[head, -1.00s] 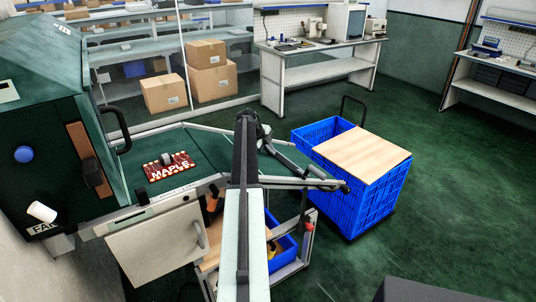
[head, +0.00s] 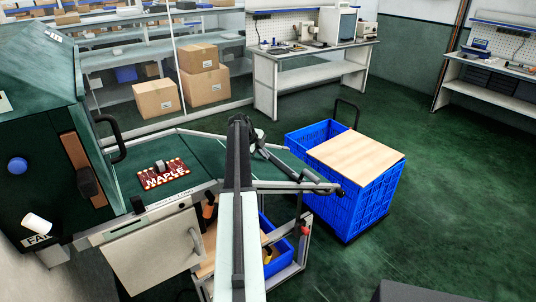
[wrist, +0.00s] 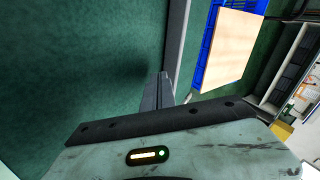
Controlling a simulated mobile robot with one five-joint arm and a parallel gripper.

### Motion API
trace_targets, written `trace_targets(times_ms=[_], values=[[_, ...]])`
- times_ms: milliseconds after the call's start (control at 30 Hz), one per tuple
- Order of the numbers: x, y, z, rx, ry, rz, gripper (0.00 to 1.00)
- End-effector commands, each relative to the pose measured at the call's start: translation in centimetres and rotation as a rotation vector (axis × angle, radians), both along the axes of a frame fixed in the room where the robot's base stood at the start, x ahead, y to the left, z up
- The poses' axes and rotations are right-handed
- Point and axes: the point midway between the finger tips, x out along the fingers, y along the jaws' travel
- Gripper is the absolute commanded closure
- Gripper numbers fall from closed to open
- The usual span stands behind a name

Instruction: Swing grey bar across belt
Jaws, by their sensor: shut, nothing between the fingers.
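A slim grey bar (head: 290,186) reaches right from behind my arm, along the near side of the belt's right end, to a dark end close to the blue crate. The green belt (head: 205,150) comes out of the machine at left. My gripper (wrist: 164,78) shows in the wrist view with its fingers together and nothing between them. It is over the right part of the belt, close to a grey edge strip (wrist: 178,40). I cannot tell whether it touches the bar. My arm hides part of the belt and the bar's left end.
A circuit board marked MAPLE (head: 164,174) lies on the belt by the machine. A blue crate (head: 352,205) with a wooden board (head: 357,156) on top stands off the belt's right end. Another blue bin (head: 280,262) sits below the belt.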

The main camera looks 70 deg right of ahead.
Motion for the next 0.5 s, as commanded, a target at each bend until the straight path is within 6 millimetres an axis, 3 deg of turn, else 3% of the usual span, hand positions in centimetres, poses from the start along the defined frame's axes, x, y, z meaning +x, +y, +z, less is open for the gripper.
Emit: trace_targets(times_ms=[33,300,500], values=[[0.4,1.1,1.2,0.001,0.000,0.003,1.00],[3.2,3.2,7.7,0.000,0.001,0.002,1.00],[4.4,4.1,9.3,0.000,0.000,0.000,1.00]])
